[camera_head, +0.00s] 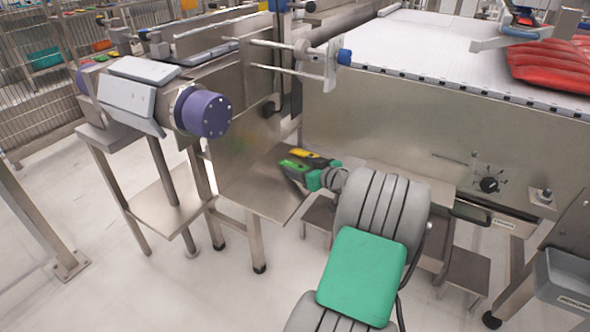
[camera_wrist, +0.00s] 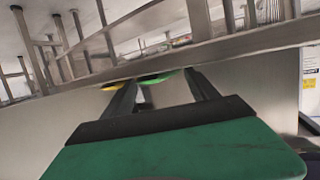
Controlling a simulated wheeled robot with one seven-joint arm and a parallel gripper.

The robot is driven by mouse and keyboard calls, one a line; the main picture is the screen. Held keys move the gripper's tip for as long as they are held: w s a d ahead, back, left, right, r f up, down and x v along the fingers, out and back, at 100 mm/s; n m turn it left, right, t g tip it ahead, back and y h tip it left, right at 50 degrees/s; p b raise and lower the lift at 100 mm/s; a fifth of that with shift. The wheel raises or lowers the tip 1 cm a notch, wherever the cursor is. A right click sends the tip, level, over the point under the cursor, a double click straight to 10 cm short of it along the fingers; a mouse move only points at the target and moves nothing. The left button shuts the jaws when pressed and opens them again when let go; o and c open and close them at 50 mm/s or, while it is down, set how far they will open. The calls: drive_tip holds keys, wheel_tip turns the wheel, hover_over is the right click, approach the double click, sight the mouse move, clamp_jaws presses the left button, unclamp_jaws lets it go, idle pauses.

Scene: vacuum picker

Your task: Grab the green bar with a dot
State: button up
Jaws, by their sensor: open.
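A green bar (camera_head: 291,164) lies on the low steel shelf in the head view, partly hidden by my gripper. In the wrist view, the green bar (camera_wrist: 157,77) shows only as a thin strip between and just beyond the fingertips. I cannot make out a dot on it. My gripper (camera_head: 308,168) is above the shelf's right part, close to the bar. In the wrist view my gripper (camera_wrist: 163,80) has its two dark fingers apart, with nothing seen held between them. I cannot tell whether a finger touches the bar.
A yellow and black thing (camera_head: 312,156) lies close behind the green bar. The steel shelf (camera_head: 245,195) is bare to the left. A steel panel (camera_head: 240,140) rises behind it. The white conveyor (camera_head: 430,48) with red packs (camera_head: 548,66) stands at upper right, a purple-ended roller (camera_head: 206,114) at left.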

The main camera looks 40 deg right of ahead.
clamp_jaws()
idle(0.6)
